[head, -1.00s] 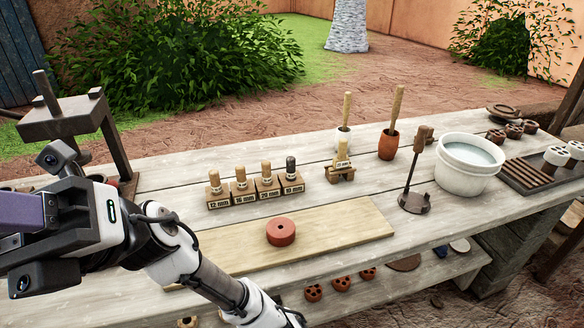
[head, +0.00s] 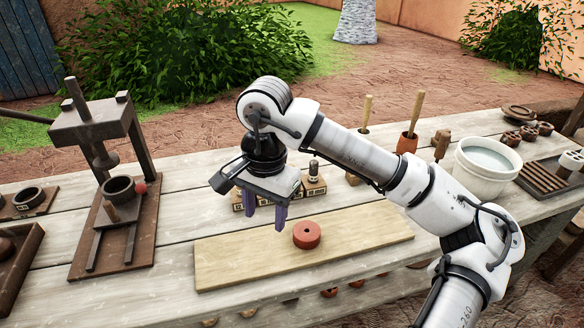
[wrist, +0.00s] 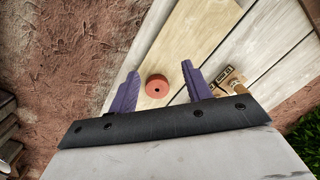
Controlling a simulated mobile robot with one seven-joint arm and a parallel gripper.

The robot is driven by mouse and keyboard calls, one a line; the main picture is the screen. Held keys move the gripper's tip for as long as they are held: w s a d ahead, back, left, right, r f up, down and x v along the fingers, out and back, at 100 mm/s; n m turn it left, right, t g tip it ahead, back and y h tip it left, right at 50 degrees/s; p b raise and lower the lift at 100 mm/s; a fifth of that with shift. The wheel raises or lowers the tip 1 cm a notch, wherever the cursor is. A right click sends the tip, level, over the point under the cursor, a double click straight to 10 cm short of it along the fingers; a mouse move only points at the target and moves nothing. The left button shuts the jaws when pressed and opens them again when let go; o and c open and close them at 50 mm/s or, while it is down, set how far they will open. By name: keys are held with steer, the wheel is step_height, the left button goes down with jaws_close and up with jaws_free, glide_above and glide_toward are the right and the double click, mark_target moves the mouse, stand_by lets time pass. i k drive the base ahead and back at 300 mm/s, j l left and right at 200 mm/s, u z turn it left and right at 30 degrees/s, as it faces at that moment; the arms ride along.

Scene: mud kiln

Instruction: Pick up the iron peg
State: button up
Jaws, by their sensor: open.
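The iron peg (head: 314,169) looks like the dark-headed peg at the right end of a row of pegs in labelled wooden blocks in the head view. It stands upright in its block (head: 314,189). My gripper (head: 265,221) is open and empty, pointing down in front of the row, left of the iron peg and nearer the camera. It hides most of the other pegs. In the wrist view my open gripper (wrist: 160,70) has the fingers spread, with part of the labelled row (wrist: 229,79) beside the right finger. I cannot make out the iron peg there.
A reddish clay disc (head: 306,235) with a hole lies on a pale board (head: 350,243). A dark press (head: 110,190) stands left. The board's left part is clear.

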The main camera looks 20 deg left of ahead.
mark_target(313, 169)
steer(key=i, duration=1)
